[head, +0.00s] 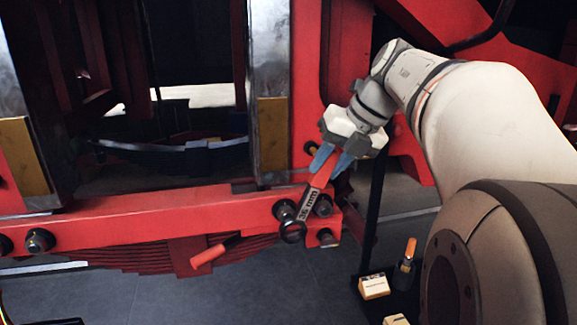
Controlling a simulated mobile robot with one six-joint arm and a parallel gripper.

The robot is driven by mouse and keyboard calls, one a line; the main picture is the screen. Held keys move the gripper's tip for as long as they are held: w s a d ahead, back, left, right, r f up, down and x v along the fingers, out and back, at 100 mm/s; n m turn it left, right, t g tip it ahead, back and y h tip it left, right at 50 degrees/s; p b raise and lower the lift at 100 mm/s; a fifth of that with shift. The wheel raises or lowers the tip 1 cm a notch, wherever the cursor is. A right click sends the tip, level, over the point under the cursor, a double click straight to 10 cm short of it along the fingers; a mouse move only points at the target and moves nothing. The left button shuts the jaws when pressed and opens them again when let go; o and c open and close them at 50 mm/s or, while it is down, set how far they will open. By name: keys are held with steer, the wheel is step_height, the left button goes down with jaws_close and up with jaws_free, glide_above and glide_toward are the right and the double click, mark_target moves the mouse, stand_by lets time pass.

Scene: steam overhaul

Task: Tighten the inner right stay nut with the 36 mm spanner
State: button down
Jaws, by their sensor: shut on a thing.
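My gripper (334,164) has blue fingers and is shut on the orange-red handle of the 36 mm spanner (309,202). The spanner slants down to the left, and its dark ring end (292,232) is lowest. The inner right stay nut (284,209) is the left one of a dark pair at the right end of the red beam. The ring end shows just below this nut and overlaps its lower edge in the picture. I cannot tell whether they touch. The outer nut (323,206) sits just right of the spanner shaft and is partly covered by it.
The red beam (150,222) runs across, with a leaf spring (130,258) below. A red-handled tool (209,256) sticks out there. Another stay nut (40,240) is at left. A dark stand at lower right holds labelled blocks (374,287) and an orange-handled tool (408,252).

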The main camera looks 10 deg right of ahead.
steer(key=shift+w, duration=0.9)
steer(key=shift+s+a+r, duration=0.1)
steer(key=shift+w+p, duration=0.4)
steer(key=shift+p, duration=0.05)
steer(key=shift+w+p, duration=1.2)
steer(key=shift+w, duration=0.45)
steer(key=shift+d+f+y+p, duration=0.25)
steer(key=shift+d+y+p, duration=0.1)
steer(key=shift+d, duration=0.15)
steer(key=shift+d+f+y+p, duration=0.2)
steer(key=shift+d+y, duration=0.15)
steer(key=shift+d, duration=0.15)
